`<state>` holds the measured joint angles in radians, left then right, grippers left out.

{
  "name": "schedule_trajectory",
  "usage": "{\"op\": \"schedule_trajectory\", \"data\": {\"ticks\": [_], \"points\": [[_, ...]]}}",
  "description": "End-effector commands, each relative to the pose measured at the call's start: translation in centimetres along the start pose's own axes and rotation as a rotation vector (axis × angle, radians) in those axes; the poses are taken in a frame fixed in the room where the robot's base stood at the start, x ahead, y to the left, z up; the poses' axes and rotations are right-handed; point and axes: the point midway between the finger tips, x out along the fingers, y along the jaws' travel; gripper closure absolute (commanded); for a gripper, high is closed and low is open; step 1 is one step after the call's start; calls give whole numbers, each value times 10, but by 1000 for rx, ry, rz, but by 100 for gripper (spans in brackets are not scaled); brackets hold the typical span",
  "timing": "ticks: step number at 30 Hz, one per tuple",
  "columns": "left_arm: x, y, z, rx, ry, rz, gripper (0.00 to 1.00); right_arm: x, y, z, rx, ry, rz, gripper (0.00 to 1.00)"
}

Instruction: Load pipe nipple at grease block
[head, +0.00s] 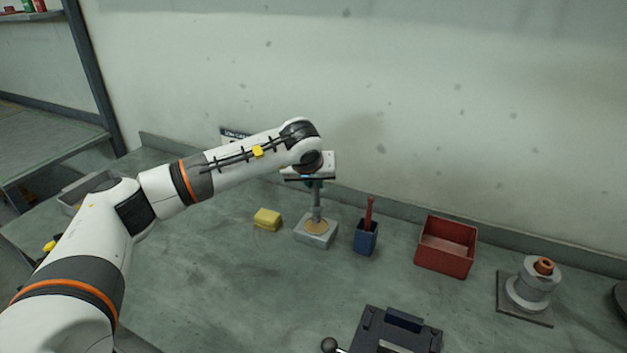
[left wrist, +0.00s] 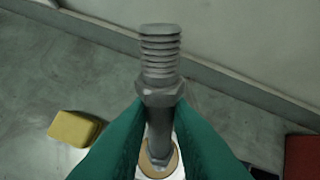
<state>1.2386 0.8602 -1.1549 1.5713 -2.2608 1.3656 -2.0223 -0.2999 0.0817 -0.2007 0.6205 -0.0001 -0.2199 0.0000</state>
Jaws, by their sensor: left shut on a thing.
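My left gripper (head: 315,184) is shut on the grey pipe nipple (head: 316,204), which hangs upright below the jaws. In the left wrist view the nipple (left wrist: 160,92) shows its threaded end, a hex collar and a shaft between the teal fingers. The pale grease block (head: 316,238) with a round tan pad on top stands directly below. The nipple's lower end is at the pad; I cannot tell whether it touches. In the left wrist view the tan pad (left wrist: 173,163) shows around the lower end. My right gripper is not in view.
A yellow sponge-like block (head: 267,219) lies left of the grease block. A blue cup (head: 366,240) with a red-handled tool stands to its right. Further right are a red bin (head: 446,246) and a grey flanged fitting (head: 533,285). A dark fixture (head: 399,335) is at the front.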

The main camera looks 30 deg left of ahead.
Motion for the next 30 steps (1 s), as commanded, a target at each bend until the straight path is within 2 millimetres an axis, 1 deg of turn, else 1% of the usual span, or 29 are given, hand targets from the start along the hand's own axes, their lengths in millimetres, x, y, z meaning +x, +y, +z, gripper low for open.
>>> {"op": "schedule_trajectory", "data": {"ticks": [18,30], "points": [[6,1,-4,-1,-1,0,100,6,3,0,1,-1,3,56],[6,1,-4,-1,-1,0,100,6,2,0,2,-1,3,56]]}}
